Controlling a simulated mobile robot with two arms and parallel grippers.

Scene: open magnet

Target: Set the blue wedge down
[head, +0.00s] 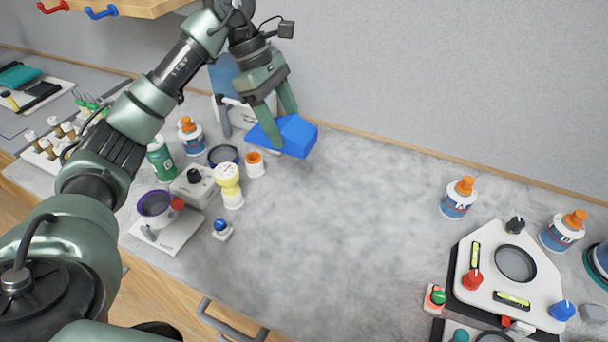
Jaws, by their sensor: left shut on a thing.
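The blue wedge (293,135) is held in my left gripper (277,128), near the back of the grey counter (330,220). The green-grey fingers are shut on it from above and one finger covers part of its left side. It looks slightly tilted, and I cannot tell whether its underside touches the counter. My right gripper is not in view.
Bottles and a white plate device (512,265) stand at the right. The counter's middle is clear.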

